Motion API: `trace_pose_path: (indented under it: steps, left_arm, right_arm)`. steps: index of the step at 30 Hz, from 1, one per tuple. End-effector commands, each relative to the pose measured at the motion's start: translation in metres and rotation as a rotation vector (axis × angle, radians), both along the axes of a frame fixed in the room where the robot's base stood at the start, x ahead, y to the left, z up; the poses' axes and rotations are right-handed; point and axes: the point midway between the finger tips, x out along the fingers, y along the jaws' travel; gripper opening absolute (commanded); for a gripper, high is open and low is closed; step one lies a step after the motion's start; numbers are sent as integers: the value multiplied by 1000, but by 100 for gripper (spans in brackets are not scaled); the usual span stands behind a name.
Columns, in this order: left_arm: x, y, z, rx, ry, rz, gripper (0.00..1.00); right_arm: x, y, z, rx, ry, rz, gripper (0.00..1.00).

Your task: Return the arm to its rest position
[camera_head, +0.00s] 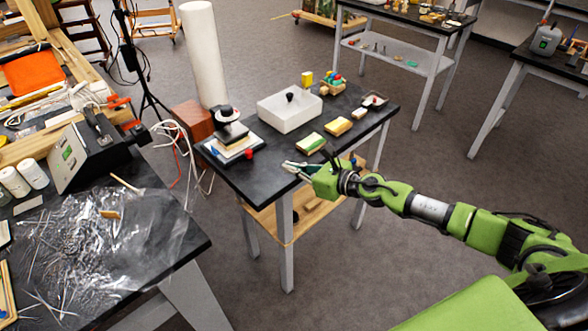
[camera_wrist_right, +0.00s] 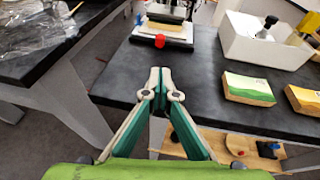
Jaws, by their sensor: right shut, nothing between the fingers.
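My right arm is green and comes in from the right in the head view. Its gripper (camera_head: 291,166) is over the near edge of the small black-topped table (camera_head: 262,188). In the right wrist view the gripper (camera_wrist_right: 160,72) points at the table's edge, with its fingertips together and nothing between them. My left gripper does not show in either view.
A cluttered dark bench (camera_head: 165,265) stands at the left. Open floor (camera_head: 400,250) lies right of the small table.

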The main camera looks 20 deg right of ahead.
Motion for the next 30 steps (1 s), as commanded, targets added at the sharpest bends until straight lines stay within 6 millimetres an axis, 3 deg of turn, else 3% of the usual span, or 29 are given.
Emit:
trace_pose_path:
  steps: [7, 11, 14, 17, 20, 23, 27, 30]
  left_arm:
    - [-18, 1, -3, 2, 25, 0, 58]
    - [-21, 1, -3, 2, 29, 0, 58]
    - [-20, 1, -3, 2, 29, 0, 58]
    - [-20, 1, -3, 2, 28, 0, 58]
    - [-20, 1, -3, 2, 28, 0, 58]
    - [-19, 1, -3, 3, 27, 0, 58]
    - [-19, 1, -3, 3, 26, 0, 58]
    - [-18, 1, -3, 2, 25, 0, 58]
  right_arm:
    - [-8, -4, 3, 2, 1, 0, 0]
    - [-10, 10, 8, 91, 5, -31, 0]
    - [-16, 34, 20, 319, 29, -127, 0]
    - [-28, 50, 33, 672, 92, -306, 0]
    - [-48, 45, 32, 1055, 194, -540, 0]
    - [-81, 32, 13, 1405, 314, -809, 0]
    - [-150, 16, -31, 1814, 486, -1233, 0]
    - [-203, 16, -58, 2006, 580, -1510, 0]
